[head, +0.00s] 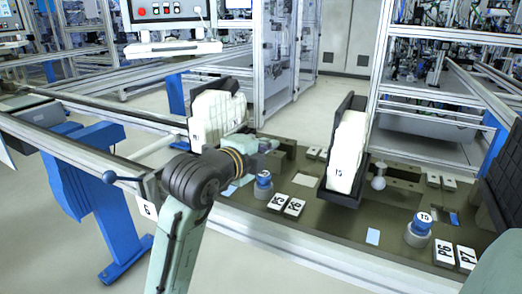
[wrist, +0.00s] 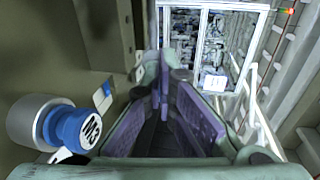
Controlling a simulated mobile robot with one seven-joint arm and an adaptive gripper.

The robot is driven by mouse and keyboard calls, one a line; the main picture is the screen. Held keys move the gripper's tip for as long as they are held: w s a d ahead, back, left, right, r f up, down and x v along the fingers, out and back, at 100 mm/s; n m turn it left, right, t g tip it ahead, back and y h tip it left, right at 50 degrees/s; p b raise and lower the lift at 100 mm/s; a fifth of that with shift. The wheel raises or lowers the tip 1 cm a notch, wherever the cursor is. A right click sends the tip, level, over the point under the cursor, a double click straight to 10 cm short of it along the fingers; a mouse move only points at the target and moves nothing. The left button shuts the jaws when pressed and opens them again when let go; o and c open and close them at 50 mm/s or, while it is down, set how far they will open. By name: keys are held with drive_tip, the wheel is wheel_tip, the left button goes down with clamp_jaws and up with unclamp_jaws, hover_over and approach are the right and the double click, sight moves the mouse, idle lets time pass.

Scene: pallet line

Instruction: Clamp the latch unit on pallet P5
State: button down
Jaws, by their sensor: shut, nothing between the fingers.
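My gripper (head: 268,145) is shut and empty. It points right over the dark line bed, just behind a blue-topped knob (head: 263,180). In the wrist view its purple-padded fingers (wrist: 165,80) come together, with a blue knob (wrist: 80,128) marked like "M5" on a grey collar at left, apart from them. A card reading P5 (head: 277,202) lies in front of the knob. A white block on a dark upright carrier (head: 217,112) stands behind my wrist, its lower part hidden. I cannot tell which part is the latch unit.
A second white block (head: 346,150) on a dark carrier stands to the right, beside a light ball-topped post (head: 379,176). Another blue knob (head: 420,226) and P6 and P7 cards (head: 455,255) are at front right. A metal rail (head: 290,245) edges the bed.

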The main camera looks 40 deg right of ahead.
drive_tip(key=shift+s+d+b, duration=0.2)
drive_tip(key=shift+d+b, duration=0.2)
drive_tip(key=shift+d, duration=0.8)
drive_tip(key=shift+s, duration=0.1)
